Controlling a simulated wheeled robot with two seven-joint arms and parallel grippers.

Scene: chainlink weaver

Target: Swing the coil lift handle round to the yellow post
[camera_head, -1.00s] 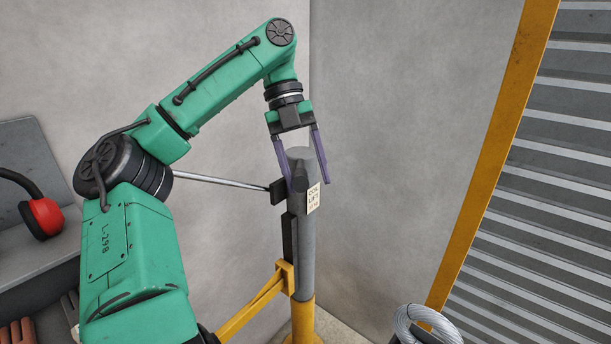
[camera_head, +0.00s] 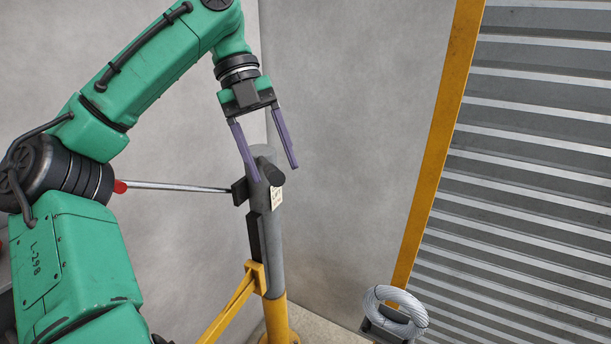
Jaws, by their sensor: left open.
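The coil lift is a grey column (camera_head: 268,245) with a yellow foot (camera_head: 277,322) and a small label (camera_head: 276,197). A dark stub (camera_head: 269,171) sticks out near the column's top. My left gripper (camera_head: 275,173) is open, its purple fingers on either side of the stub in the picture; contact cannot be told. A yellow upright (camera_head: 440,130) stands to the right. My right gripper is not in view.
A yellow bracket arm (camera_head: 235,305) reaches from the column toward the lower left. A coil of grey wire (camera_head: 398,308) sits low on the right. A ribbed metal shutter (camera_head: 535,180) fills the right side. Grey walls stand behind the column.

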